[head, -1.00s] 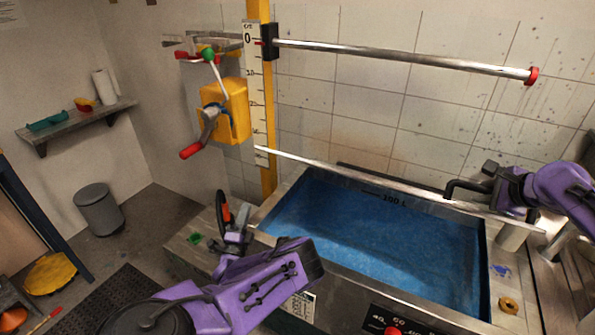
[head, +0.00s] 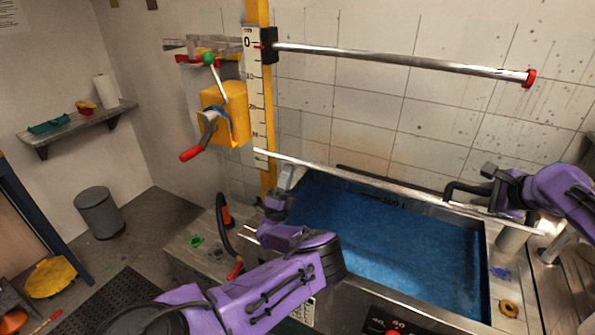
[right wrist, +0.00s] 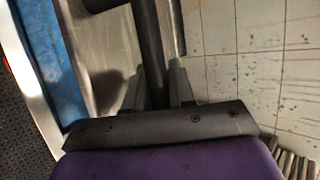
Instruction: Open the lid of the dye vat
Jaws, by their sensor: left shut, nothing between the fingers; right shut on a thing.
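The dye vat (head: 487,262) is a steel tank with blue liquid showing inside. A long thin steel edge (head: 350,172), which looks like its lid seen nearly edge-on, slants above the vat's back side. The blue interior is uncovered in front of it. A black bar handle (head: 462,188) sits near its right end. My right gripper (head: 490,189) is shut on this handle; the right wrist view shows the dark bar (right wrist: 148,45) between the fingers. My left gripper (head: 287,182) is shut and empty at the vat's back left corner. Its fingertips are small and hard to make out.
A yellow crank box (head: 236,115) and a scaled post (head: 260,90) stand behind the vat's left end. A steel bar (head: 400,57) with a red cap juts right above the vat. A black-and-orange hose-like loop (head: 224,212) stands left of the vat.

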